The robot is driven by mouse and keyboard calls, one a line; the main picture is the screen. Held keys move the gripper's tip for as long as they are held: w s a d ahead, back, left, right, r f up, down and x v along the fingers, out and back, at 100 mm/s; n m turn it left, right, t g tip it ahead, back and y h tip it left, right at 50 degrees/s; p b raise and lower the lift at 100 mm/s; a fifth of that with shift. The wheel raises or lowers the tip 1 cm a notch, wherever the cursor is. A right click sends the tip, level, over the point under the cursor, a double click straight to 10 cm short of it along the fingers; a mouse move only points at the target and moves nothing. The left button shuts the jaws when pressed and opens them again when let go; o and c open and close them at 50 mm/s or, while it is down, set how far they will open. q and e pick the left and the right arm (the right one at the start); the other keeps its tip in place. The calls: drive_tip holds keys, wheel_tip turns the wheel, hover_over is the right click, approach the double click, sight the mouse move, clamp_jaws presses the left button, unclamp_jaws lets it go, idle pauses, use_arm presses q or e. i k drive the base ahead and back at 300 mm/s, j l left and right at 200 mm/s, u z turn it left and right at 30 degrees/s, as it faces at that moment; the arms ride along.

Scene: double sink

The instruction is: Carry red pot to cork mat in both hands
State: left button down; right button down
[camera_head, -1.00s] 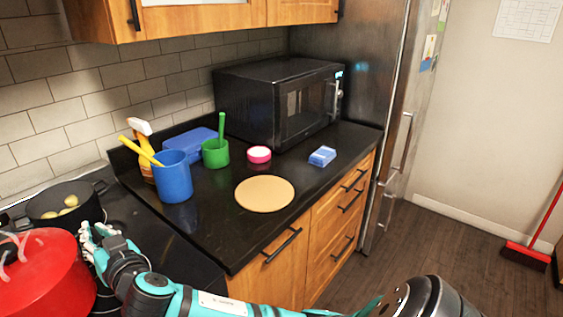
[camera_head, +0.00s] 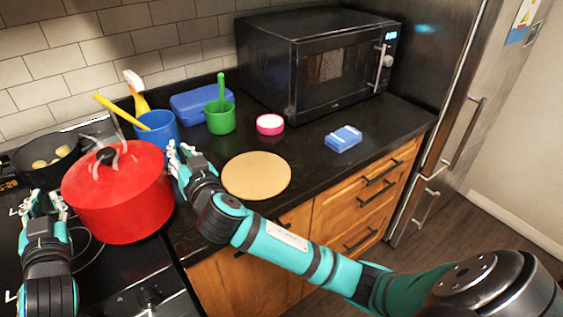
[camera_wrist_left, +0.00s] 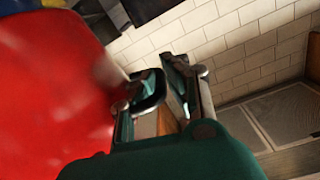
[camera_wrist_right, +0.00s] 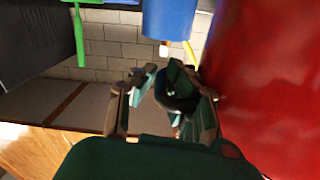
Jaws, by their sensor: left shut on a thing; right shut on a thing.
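The red pot (camera_head: 120,200) with its red lid is at the left in the head view, between my two grippers. It appears held over the stove's right part; the gap beneath it is hard to judge. My left gripper (camera_head: 42,203) is shut on its left side handle, which is mostly hidden. My right gripper (camera_head: 180,162) is shut on its right side handle, also mostly hidden. The pot wall fills the left of the left wrist view (camera_wrist_left: 50,90) and the right of the right wrist view (camera_wrist_right: 265,80). The round cork mat (camera_head: 257,176) lies bare on the black counter, right of the pot.
A blue mug (camera_head: 157,130) with a yellow utensil stands behind the pot, near a spray bottle (camera_head: 137,95). A green cup (camera_head: 221,117), blue box (camera_head: 200,100), pink-rimmed tub (camera_head: 270,124) and blue sponge (camera_head: 344,138) surround the mat's far side. A dark pot (camera_head: 45,160) stays on the stove.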

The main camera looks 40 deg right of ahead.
sight(255, 174)
drive_tip(key=l, duration=1.5)
drive_tip(key=k+z, duration=0.05)
